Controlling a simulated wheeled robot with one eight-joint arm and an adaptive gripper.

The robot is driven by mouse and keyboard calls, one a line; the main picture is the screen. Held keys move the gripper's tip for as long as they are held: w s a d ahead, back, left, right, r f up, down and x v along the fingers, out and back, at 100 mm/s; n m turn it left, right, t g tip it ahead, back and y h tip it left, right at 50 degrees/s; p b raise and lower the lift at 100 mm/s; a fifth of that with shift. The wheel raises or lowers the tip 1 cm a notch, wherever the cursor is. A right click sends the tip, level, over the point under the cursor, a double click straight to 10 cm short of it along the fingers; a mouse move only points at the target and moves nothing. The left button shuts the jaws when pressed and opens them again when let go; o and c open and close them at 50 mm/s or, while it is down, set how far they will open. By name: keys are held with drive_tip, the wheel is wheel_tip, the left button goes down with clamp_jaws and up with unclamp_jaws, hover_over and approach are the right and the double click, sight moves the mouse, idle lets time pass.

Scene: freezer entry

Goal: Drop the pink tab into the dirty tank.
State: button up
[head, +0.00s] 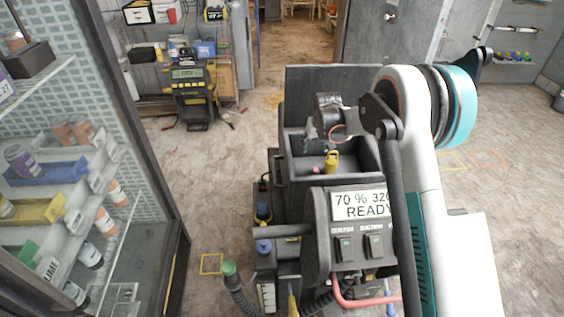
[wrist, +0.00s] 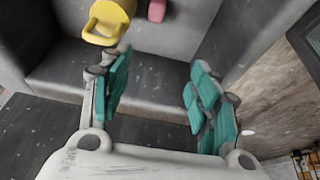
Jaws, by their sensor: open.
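A small pink tab (wrist: 156,10) shows at the top edge of the wrist view, partly cut off, against a grey inner surface. In the head view the pink piece (head: 316,170) is tiny and lies in the open dark grey bin (head: 362,178) on top of the machine. A yellow piece with a loop (wrist: 107,20) is to its left in the wrist view. My gripper (wrist: 157,82) is open, with nothing between its teal pads, over the grey bin and apart from the tab. I cannot tell which compartment is the dirty tank.
The machine's panel (head: 362,207) reads "70 %" and "READY". A glass-fronted cabinet (head: 75,170) with bottles stands close on the left. A yellow-black device (head: 190,90) stands at the back left. Open floor (head: 215,190) lies between cabinet and machine.

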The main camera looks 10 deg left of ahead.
drive_tip(key=v, duration=1.1)
drive_tip(key=shift+r, duration=0.25)
drive_tip(key=shift+s+d, duration=0.1)
drive_tip(key=shift+s, duration=0.05)
drive_tip(key=s+d+r+b, duration=0.1)
drive_tip(key=s+d+r, duration=0.3)
drive_tip(key=s, duration=0.3)
drive_tip(key=s+d+r+m+t+b, duration=0.1)
drive_tip(key=s+d+r+b, duration=0.15)
drive_tip(key=s+r, duration=0.4)
drive_tip(key=s+d+r+b, duration=0.15)
drive_tip(key=s+d, duration=0.25)
drive_tip(key=s, duration=0.5)
drive_tip(key=s+d+f, duration=0.2)
drive_tip(key=s, duration=0.5)
drive_tip(key=s+d+f+m+t+b, duration=0.1)
drive_tip(key=s+d+f, duration=0.1)
drive_tip(key=s, duration=0.5)
drive_tip(key=s+d+f+b, duration=0.1)
drive_tip(key=s+d+f, duration=0.1)
drive_tip(key=s, duration=0.5)
drive_tip(key=shift+s+f+t+h, duration=0.3)
drive_tip(key=shift+s+t+h, duration=0.1)
